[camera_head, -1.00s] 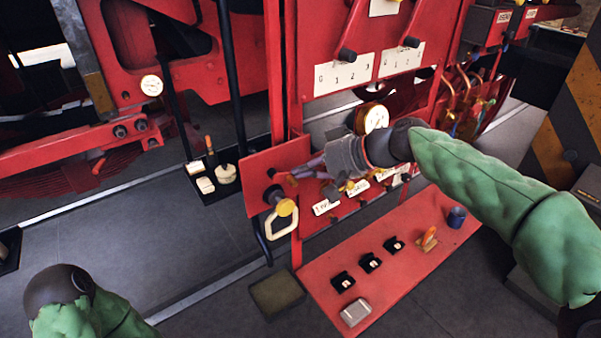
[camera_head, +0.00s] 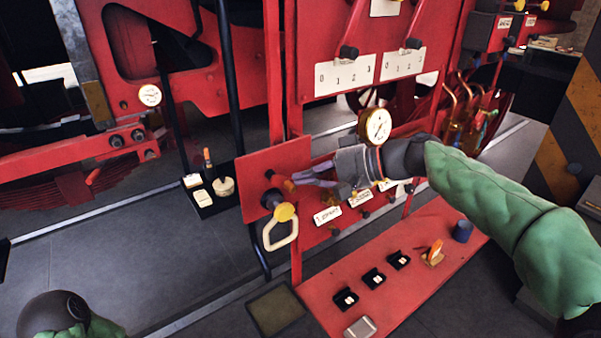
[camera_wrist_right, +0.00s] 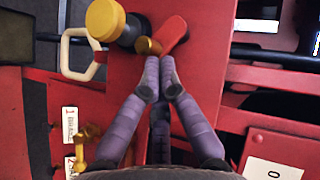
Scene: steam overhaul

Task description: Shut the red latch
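The red latch (camera_wrist_right: 174,32) is a short rounded bar beside a brass piece (camera_wrist_right: 148,46) on the red plate (camera_head: 259,158). In the right wrist view it slants up to the right. In the head view it is small and hard to tell from the plate. My right gripper (camera_wrist_right: 160,68) has its two purple fingers brought together, tips right at the latch's lower end. Whether they touch it I cannot tell. In the head view the right gripper (camera_head: 296,181) reaches the plate from the right. My left arm shows at the bottom left; its fingers are not in view.
A yellow knob (camera_head: 286,211) and a cream loop handle (camera_head: 280,236) sit just below the latch. A pressure gauge (camera_head: 375,125) and labelled small valves are near my right wrist. A red bench (camera_head: 395,285) with small items stands below.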

